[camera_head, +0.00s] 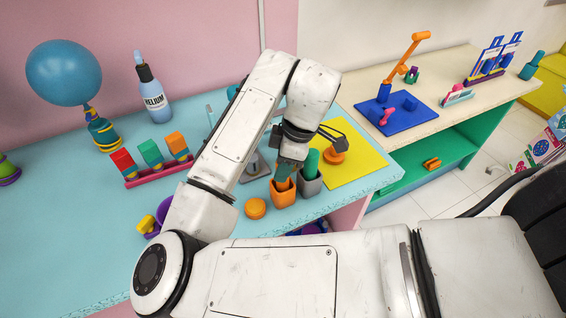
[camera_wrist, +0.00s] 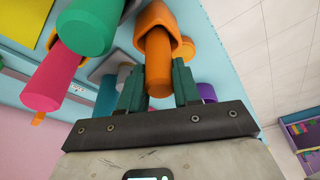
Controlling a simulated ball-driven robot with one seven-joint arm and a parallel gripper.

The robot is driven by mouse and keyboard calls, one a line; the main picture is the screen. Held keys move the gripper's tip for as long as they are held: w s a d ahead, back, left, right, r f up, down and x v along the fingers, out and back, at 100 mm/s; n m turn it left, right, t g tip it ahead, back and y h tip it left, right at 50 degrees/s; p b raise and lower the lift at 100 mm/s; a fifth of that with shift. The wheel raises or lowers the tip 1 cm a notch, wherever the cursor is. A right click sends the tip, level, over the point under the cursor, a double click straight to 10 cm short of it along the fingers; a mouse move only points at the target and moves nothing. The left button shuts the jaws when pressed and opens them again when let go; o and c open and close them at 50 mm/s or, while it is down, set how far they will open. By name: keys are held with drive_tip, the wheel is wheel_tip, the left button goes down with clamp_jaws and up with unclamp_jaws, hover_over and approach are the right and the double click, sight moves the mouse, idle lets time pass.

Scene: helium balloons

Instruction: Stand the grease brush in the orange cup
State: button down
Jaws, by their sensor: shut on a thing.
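The orange cup (camera_head: 284,194) stands near the front edge of the blue table, left of a grey cup (camera_head: 311,185). My gripper (camera_head: 288,170) is right above the orange cup, pointing down. In the wrist view, its teal fingers (camera_wrist: 159,88) are shut on an orange cylindrical handle, which I take for the grease brush (camera_wrist: 158,66). The handle runs into the mouth of the orange cup (camera_wrist: 158,17). The brush's far end is hidden inside, so I cannot tell whether it touches the bottom.
A green piece (camera_head: 312,162) stands in the grey cup, close beside my gripper. A yellow mat (camera_head: 354,162) lies to the right, and an orange round piece (camera_head: 255,208) to the left. A helium bottle (camera_head: 154,97) and balloon (camera_head: 64,72) are at back left.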

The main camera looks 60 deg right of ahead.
drive_tip(key=shift+f, duration=0.4)
drive_tip(key=c, duration=0.7)
unclamp_jaws()
drive_tip(key=shift+o, duration=0.2)
drive_tip(key=o, duration=0.7)
drive_tip(key=shift+c, duration=0.2)
drive_tip(key=shift+r, duration=0.1)
drive_tip(key=p+v, duration=0.8)
drive_tip(key=shift+s+r+p, duration=0.15)
drive_tip(key=shift+r+p, duration=0.15)
drive_tip(key=shift+r, duration=0.1)
idle(0.4)
